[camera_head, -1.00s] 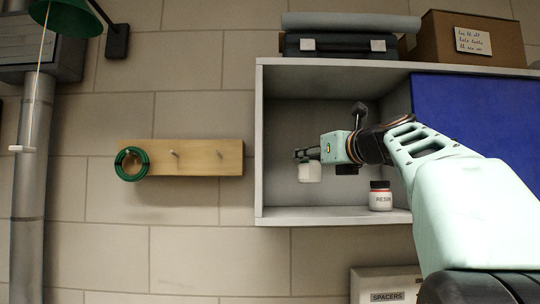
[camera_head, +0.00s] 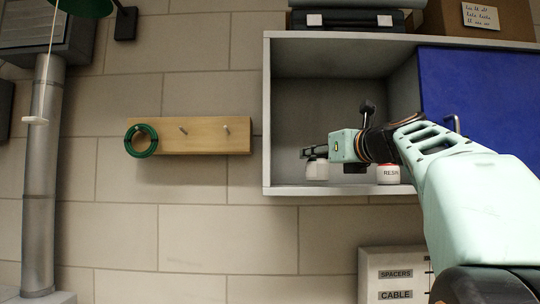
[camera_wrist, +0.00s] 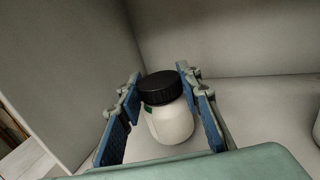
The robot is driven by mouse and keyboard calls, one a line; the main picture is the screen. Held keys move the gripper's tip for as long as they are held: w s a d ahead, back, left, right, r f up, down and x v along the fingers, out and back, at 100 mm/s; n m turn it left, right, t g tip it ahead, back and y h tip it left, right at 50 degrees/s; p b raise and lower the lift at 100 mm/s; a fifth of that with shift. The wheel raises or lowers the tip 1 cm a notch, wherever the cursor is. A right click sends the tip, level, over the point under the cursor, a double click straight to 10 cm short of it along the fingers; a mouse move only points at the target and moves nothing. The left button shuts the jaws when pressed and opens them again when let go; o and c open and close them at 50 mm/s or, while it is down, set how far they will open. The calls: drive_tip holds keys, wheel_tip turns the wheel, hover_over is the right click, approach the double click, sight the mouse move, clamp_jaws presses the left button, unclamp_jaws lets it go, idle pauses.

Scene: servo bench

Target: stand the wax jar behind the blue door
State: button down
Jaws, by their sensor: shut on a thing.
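My gripper (camera_wrist: 166,107) is shut on a white jar (camera_wrist: 169,123) with a black lid. The jar's label cannot be read; a small green patch shows on its side. In the head view the jar (camera_head: 317,170) is inside the open left part of the wall cabinet (camera_head: 268,110), upright, at or just above the shelf floor. Whether it touches the floor is unclear. The blue door (camera_head: 480,105) covers the cabinet's right part, and what is behind it is hidden. My forearm passes in front of the door's lower left.
A resin jar (camera_head: 388,174) stands on the shelf right of the held jar, between it and the blue door. A case (camera_head: 350,21) and a cardboard box (camera_head: 450,16) are on the cabinet top. A peg board (camera_head: 205,136) with a green coil (camera_head: 141,141) hangs to the left.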

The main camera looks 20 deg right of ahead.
drive_tip(key=shift+f+b, duration=0.4)
drive_tip(key=shift+f, duration=0.1)
drive_tip(key=c, duration=1.3)
unclamp_jaws()
drive_tip(key=shift+r, duration=4.95)
